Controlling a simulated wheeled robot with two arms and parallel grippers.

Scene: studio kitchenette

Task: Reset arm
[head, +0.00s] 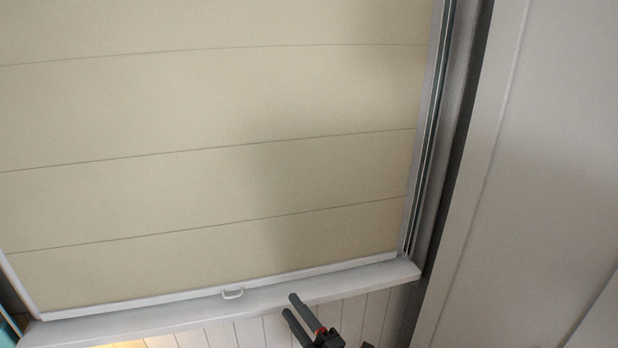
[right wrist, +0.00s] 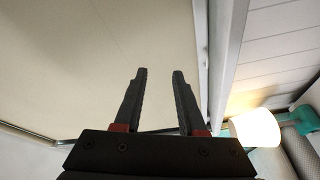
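My right gripper (head: 292,305) shows at the bottom of the head view, in front of the sill below the blind. Its two dark fingers point up and to the left. In the right wrist view the fingers of the right gripper (right wrist: 160,72) stand apart with nothing between them. A cream blind (head: 220,120) fills most of the head view and lies behind the fingers in the right wrist view. My left gripper is not in either view.
A white sill (head: 150,318) with a small handle (head: 233,293) above it runs below the blind. A pale panel (head: 550,150) stands at the right. In the right wrist view a lit lamp (right wrist: 256,128) stands at the lower right, near green and grey things.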

